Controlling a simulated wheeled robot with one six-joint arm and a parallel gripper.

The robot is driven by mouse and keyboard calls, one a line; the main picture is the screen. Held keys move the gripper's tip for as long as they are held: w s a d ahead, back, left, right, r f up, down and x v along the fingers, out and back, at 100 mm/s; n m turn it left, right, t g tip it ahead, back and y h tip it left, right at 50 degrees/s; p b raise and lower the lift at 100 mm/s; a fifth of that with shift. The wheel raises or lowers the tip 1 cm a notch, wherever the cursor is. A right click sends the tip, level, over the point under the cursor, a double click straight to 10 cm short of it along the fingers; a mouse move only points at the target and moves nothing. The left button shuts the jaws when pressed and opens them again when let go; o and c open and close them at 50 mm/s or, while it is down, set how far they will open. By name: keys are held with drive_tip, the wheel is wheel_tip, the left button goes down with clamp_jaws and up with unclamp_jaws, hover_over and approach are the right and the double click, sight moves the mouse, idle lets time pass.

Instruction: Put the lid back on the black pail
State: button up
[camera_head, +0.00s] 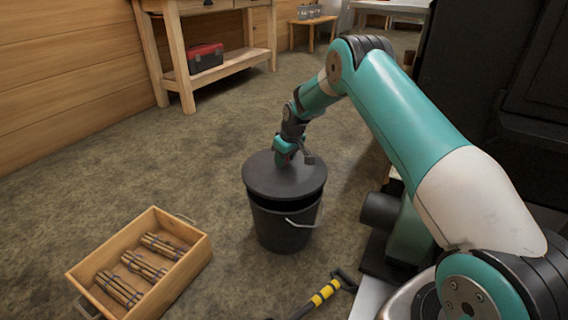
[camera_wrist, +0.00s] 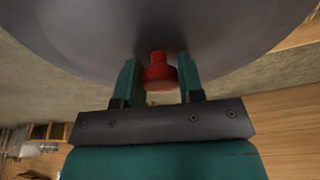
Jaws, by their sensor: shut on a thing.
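The black pail (camera_head: 283,228) stands upright on the floor in the middle of the head view, with its wire handle hanging down at the right front. The dark round lid (camera_head: 262,180) is over the pail's mouth and looks about level. My gripper (camera_head: 288,158) is above the lid, pointing down. In the wrist view, my gripper's fingers (camera_wrist: 160,80) are on both sides of the lid's red knob (camera_wrist: 158,73), and the lid (camera_wrist: 230,38) fills the top. The pail's opening is hidden.
A wooden crate (camera_head: 190,268) with several bundled sticks stands left of the pail. A black and yellow handled tool (camera_head: 324,293) lies in front. A wooden bench (camera_head: 220,66) with a red toolbox (camera_head: 206,57) stands behind. The floor left of and behind the pail is clear.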

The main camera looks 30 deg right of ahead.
sight(287, 166)
drive_tip(key=shift+f+b, duration=1.9)
drive_tip(key=shift+f, duration=1.15)
drive_tip(key=shift+f+p, duration=0.2)
drive_tip(key=shift+p, duration=0.45)
idle(0.5)
drive_tip(key=o, duration=1.6)
drive_tip(key=shift+s, duration=0.1)
drive_tip(key=shift+o, duration=0.2)
drive_tip(key=shift+r, duration=0.1)
